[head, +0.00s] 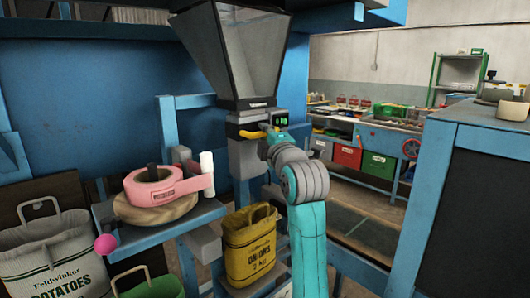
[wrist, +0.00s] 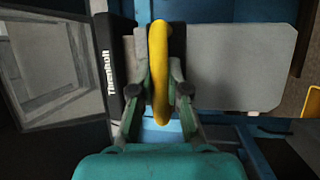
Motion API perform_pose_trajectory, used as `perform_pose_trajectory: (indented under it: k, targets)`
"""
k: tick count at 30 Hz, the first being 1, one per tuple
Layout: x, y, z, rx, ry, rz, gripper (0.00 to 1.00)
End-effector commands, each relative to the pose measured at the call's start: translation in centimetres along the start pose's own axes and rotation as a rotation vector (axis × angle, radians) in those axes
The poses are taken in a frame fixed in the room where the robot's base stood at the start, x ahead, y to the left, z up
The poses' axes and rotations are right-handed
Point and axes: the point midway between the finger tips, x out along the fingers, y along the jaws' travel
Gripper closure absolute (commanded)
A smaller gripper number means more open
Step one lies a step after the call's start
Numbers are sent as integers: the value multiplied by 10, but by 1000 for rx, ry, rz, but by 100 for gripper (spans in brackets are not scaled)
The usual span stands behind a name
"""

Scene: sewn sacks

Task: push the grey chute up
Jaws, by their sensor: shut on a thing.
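The grey chute (head: 244,160) hangs under the dark hopper, above a yellow onion sack. In the wrist view it is a pale grey panel (wrist: 245,65) on the right. A yellow handle (head: 252,134) stands out at the chute's top; in the wrist view the handle (wrist: 159,65) runs between my fingers. My gripper (head: 268,139) is shut on this handle, with one finger on each side in the wrist view (wrist: 160,92). My wrist partly hides the handle and the chute's right side in the head view.
The hopper (head: 245,55) is directly above. The yellow onion sack (head: 250,248) stands below the chute. A pink tape dispenser (head: 160,185) sits on a blue shelf at the left, above a potato sack (head: 50,258). A blue cabinet (head: 478,135) stands at the right.

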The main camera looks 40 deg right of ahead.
Motion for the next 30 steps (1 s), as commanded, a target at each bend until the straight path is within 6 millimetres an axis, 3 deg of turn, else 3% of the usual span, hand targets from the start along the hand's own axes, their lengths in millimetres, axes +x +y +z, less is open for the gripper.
perform_pose_trajectory:
  k: [4, 16, 17, 19, 30]
  targets:
    - [2, 11, -1, 0, 1, 3, 100]
    - [2, 17, -2, 0, 1, 10, 100]
    - [2, 17, -2, 0, 2, 11, 78]
    - [2, 17, -2, 0, 2, 11, 60]
    - [-1, 13, -1, 0, 0, 3, 59]
